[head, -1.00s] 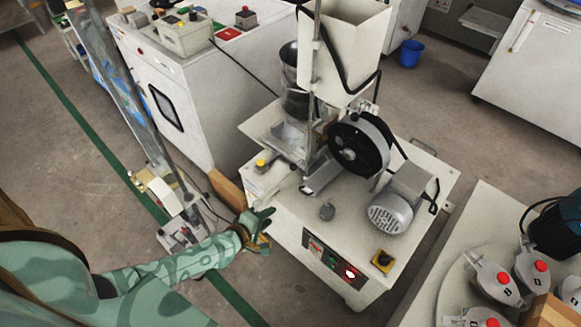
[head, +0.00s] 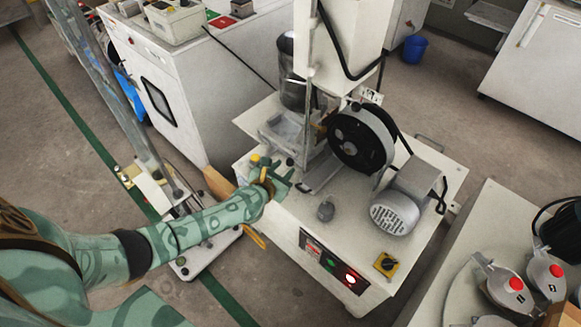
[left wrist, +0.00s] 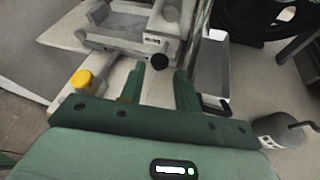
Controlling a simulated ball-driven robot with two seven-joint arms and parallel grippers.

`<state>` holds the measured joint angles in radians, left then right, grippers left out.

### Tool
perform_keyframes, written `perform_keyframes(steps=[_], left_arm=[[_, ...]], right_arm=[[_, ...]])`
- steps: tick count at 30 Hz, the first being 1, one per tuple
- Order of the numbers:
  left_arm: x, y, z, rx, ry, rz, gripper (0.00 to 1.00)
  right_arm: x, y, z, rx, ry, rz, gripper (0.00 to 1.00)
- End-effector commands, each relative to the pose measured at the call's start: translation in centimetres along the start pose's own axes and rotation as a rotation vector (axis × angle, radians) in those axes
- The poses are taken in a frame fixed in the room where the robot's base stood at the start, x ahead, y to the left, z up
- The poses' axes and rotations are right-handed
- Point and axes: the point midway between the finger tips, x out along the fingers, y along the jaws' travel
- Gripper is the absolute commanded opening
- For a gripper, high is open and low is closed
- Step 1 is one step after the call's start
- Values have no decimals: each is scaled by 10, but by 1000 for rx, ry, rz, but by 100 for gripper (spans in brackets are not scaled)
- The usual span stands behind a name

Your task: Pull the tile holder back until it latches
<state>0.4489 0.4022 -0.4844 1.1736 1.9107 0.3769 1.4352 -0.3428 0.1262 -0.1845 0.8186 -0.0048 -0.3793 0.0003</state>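The tile holder (head: 280,134) is a pale grey tray-like block on the left of the white abrasion machine, beside the black wheel (head: 361,141). In the left wrist view the tile holder (left wrist: 112,42) is at the top left, with a round black knob (left wrist: 159,61) at its near right. My left gripper (head: 285,180) is over the machine's left edge, just short of the holder. In the left wrist view its fingers (left wrist: 160,69) are apart, with the knob just beyond and between the tips. I cannot tell whether they touch it. My right gripper is not in view.
A yellow button (head: 255,159) stands left of my gripper. A grey motor (head: 399,204) and a small grey knob (head: 326,211) are to the right on the machine top (head: 300,208). A white hopper (head: 342,40) rises above. A side table (head: 447,265) holds jars.

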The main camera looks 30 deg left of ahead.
Motion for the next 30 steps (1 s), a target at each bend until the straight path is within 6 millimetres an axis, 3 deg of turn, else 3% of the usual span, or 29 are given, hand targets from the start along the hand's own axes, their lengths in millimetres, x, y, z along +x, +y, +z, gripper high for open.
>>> perform_keyframes(steps=[1, 6, 17, 21, 30], left_arm=[[12, -2, -6, 2, 4, -1, 33], [32, -1, -3, 1, 2, 0, 33], [36, 0, 1, 1, -1, 0, 33], [36, 0, 1, 1, -1, 0, 0], [39, 9, -1, 2, 0, 3, 0]], right_arm=[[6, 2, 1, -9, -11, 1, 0], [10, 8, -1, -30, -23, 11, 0], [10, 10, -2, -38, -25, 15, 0], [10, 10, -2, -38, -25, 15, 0], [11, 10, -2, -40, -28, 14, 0]])
